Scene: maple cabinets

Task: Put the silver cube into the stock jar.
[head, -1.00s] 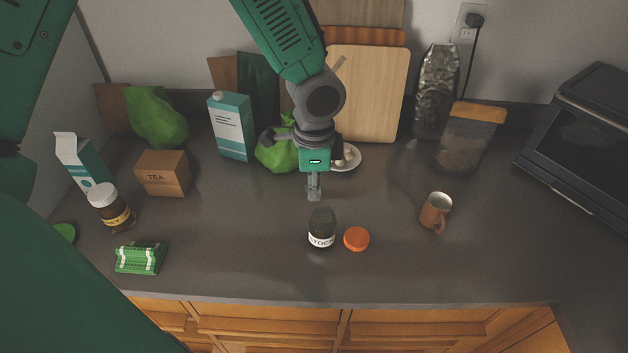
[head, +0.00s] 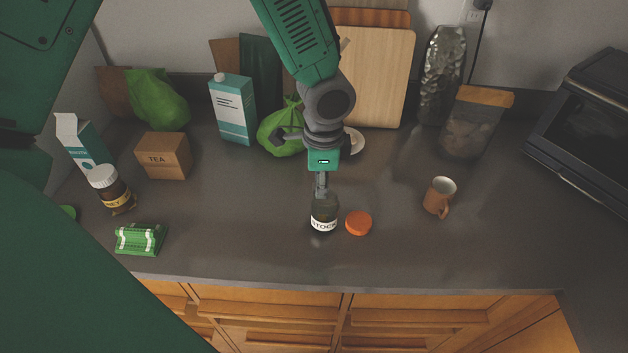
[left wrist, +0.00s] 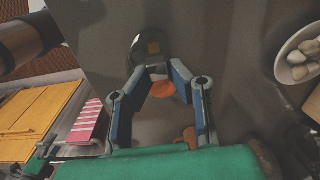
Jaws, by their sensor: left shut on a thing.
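The stock jar (head: 324,216) stands upright and open on the counter, dark with a white label. In the left wrist view its round dark mouth (left wrist: 137,46) shows just beyond the fingertips, with a small tan square inside its outline. My left gripper (head: 321,190) points down, its fingertips at or just above the jar's mouth. In the left wrist view the gripper (left wrist: 158,71) is shut on a small grey piece, the silver cube (left wrist: 158,72), mostly hidden between the fingertips. In the head view the cube cannot be made out. My right gripper is not in view.
An orange lid (head: 358,223) lies just right of the jar. A brown mug (head: 439,197) stands further right. A white bowl (head: 354,142) is behind my gripper. The front counter is clear.

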